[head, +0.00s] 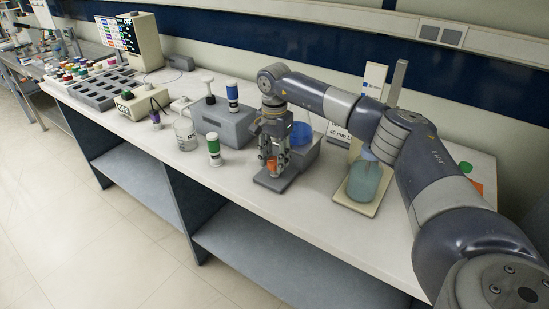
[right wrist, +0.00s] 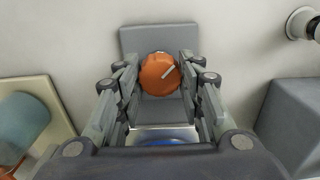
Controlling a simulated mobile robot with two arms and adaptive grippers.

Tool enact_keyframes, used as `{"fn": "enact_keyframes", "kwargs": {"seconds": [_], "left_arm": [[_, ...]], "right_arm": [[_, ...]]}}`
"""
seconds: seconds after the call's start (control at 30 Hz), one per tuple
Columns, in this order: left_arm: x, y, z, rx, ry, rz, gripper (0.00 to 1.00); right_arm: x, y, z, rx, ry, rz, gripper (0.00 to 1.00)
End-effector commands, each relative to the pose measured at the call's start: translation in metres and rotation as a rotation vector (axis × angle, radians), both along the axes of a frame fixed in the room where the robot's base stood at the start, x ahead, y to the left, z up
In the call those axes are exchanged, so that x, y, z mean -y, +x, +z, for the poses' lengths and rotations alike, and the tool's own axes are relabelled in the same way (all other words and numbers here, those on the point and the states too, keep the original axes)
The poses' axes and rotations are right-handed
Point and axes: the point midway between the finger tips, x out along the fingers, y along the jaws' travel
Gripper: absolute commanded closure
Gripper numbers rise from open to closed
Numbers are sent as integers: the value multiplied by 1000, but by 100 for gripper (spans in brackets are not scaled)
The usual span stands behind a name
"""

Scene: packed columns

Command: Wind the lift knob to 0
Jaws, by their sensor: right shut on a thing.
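The lift knob (right wrist: 160,73) is a round orange knob with a pale pointer line, on a grey base plate (right wrist: 148,38). No numbers around the knob can be read. In the head view the orange knob (head: 271,163) is partly hidden between the fingers, low over the grey base (head: 274,182). My right gripper (right wrist: 160,80) has its fingers closed on the knob from both sides; it also shows in the head view (head: 273,158). My left gripper is not in view.
A grey block holding a blue-capped item (head: 301,134) stands right behind the gripper. A jar of teal liquid (head: 364,180) stands on a pale stand to the right. A green-and-white column (head: 214,150) and a grey rack (head: 224,122) are to the left. The bench front edge is close.

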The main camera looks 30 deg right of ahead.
Motion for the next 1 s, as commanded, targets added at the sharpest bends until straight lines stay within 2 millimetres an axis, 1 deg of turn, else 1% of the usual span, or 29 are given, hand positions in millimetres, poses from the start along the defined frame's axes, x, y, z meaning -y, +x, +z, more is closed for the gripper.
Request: {"fn": "enact_keyframes", "kwargs": {"seconds": [0.37, 0.4, 0.47, 0.5, 0.73, 0.83, 0.93, 1.0], "left_arm": [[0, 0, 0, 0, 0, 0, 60], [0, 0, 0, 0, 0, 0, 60], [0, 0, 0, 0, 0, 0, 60], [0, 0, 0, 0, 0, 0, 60], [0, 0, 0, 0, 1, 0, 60], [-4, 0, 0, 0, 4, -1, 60], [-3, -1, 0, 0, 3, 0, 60], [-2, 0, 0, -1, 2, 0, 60]], "right_arm": [[0, 0, 1, 2, 0, 8, 89], [0, 0, 1, 1, -1, 8, 63], [0, 0, 1, 1, -1, 8, 49], [0, 0, 1, 1, -1, 7, 45], [0, 0, 0, 1, 0, 6, 45], [0, 0, 1, 1, -1, 6, 45], [0, 1, 9, 2, 0, 6, 45], [0, 1, 19, 5, 0, 6, 45]]}}
